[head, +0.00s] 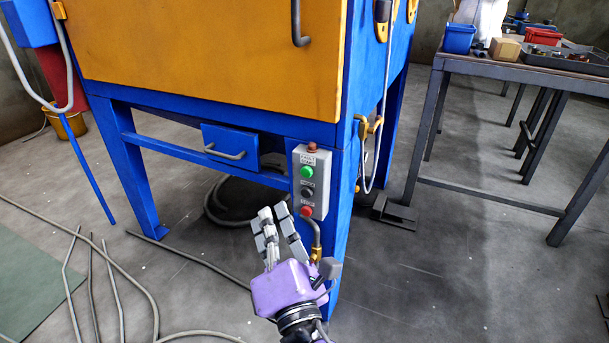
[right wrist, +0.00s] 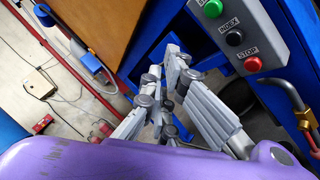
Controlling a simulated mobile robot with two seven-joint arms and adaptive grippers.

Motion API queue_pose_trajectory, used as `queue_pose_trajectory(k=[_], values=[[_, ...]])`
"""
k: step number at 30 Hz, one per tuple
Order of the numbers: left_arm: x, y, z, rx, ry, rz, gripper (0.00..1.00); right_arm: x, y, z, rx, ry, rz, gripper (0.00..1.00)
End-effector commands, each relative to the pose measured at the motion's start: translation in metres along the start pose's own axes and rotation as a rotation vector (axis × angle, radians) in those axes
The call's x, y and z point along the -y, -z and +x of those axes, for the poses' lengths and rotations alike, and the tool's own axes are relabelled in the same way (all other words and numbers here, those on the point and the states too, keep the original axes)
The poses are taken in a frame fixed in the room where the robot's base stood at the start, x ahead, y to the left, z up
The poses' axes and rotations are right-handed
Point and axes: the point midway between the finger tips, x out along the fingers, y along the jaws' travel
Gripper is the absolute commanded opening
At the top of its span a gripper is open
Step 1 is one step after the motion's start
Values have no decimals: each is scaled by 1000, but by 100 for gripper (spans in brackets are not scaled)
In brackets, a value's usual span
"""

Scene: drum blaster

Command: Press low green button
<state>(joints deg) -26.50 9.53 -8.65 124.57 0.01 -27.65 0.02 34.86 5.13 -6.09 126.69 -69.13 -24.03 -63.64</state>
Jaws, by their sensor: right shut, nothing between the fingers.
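The green button (head: 306,172) sits near the top of a grey control box on the blue leg of the machine. Below it are a black button (head: 307,193) and a red button (head: 306,211). My right gripper (head: 273,210) is shut and empty, just left of and below the box, its fingertips lower than the green button and apart from it. In the right wrist view the green button (right wrist: 212,8) is at the top edge, up and right of my fingertips (right wrist: 172,58). My left gripper is not in view.
The blue and orange machine (head: 210,50) fills the back, with a blue drawer (head: 228,143) left of the box. Hoses and rods lie on the floor at left. A metal table (head: 510,68) with bins stands at right. The floor between is mostly free.

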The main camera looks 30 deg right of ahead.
Motion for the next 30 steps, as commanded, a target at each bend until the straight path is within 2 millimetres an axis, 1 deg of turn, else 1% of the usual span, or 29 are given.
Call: queue_pose_trajectory(k=[1,7,11,14,24,30], values=[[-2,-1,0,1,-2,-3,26,-9,4,3,7,-2,36,0],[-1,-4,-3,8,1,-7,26,-9,5,4,5,-2,39,0],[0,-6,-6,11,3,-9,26,-6,2,8,5,-2,38,0],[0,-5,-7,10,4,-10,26,-1,-4,16,5,-4,38,0],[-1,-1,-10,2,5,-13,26,26,-29,48,5,-1,32,0],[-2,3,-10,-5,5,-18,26,36,-37,60,4,0,33,0]])
